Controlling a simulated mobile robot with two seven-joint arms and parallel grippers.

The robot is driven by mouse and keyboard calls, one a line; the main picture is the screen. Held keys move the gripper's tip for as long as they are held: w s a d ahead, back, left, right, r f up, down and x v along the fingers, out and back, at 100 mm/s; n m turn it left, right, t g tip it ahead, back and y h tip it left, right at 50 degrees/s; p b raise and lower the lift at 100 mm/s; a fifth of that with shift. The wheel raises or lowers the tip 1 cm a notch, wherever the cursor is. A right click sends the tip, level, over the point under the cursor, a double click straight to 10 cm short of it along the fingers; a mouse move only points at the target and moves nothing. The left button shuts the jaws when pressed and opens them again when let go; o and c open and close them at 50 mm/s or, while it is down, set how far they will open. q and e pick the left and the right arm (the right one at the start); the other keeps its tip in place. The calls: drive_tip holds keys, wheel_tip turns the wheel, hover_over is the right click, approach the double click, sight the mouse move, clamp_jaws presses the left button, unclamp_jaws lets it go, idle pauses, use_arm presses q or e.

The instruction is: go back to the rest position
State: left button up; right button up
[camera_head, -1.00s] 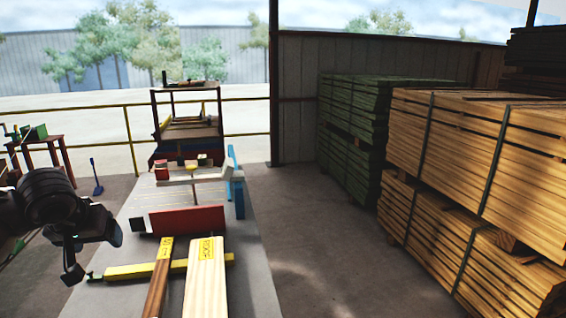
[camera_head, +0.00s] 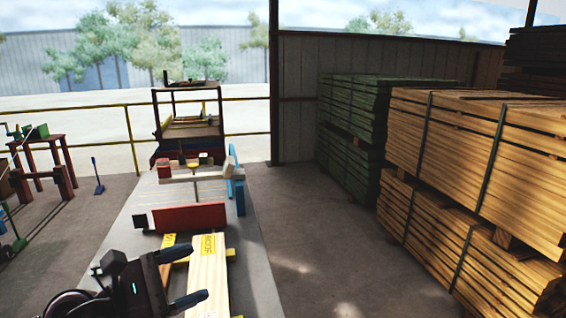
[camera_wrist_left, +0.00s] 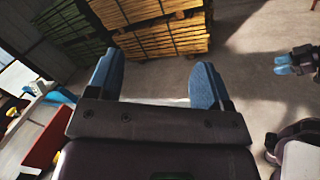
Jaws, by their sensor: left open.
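My left gripper (camera_head: 190,275) is at the bottom left of the head view, pointing right, its dark fingers apart and empty. It is in front of the near end of the workbench (camera_head: 133,275) and covers part of the boards there. In the left wrist view, its two blue fingers (camera_wrist_left: 154,76) stand wide apart with nothing between them. My right gripper (camera_wrist_left: 284,64) shows small at the right edge of that view, over the bare floor. Its blue fingertips look close together, but whether they are shut is unclear. It is not in the head view.
A pale board (camera_head: 207,272) and a yellow bar lie on the bench near my left gripper, with a red block (camera_head: 190,217) beyond. Green and tan lumber stacks (camera_head: 470,150) fill the right. The floor (camera_head: 310,230) between bench and stacks is clear.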

use_arm(q)
drive_tip(key=s+a+f+m+t+y, duration=0.1)
drive_tip(key=a+f+m+t+y, duration=0.35)
drive_tip(key=m, duration=0.65)
drive_tip(key=s+a+f+m+t+y, duration=0.1)
drive_tip(key=s+a+f+m+y, duration=0.1)
drive_tip(key=a+m+y, duration=0.55)
drive_tip(key=s+a+f+m+t+y, duration=0.1)
drive_tip(key=a+f+m+t+y, duration=0.15)
drive_tip(key=m+y, duration=0.8)
drive_tip(key=s+d+f+n+g+h, duration=0.3)
drive_tip(key=s+f+n+g+h, duration=0.3)
drive_tip(key=s+f+n+g, duration=0.85)
wheel_tip(320, 180, down, 20)
drive_tip(key=w+m+t+b, duration=0.2)
drive_tip(key=m+t+b, duration=0.2)
drive_tip(key=t+b, duration=0.4)
drive_tip(key=shift+w, duration=0.15)
use_arm(e)
wheel_tip(320, 180, down, 8)
drive_tip(key=shift+a+r, duration=0.15)
drive_tip(key=shift+a, duration=0.1)
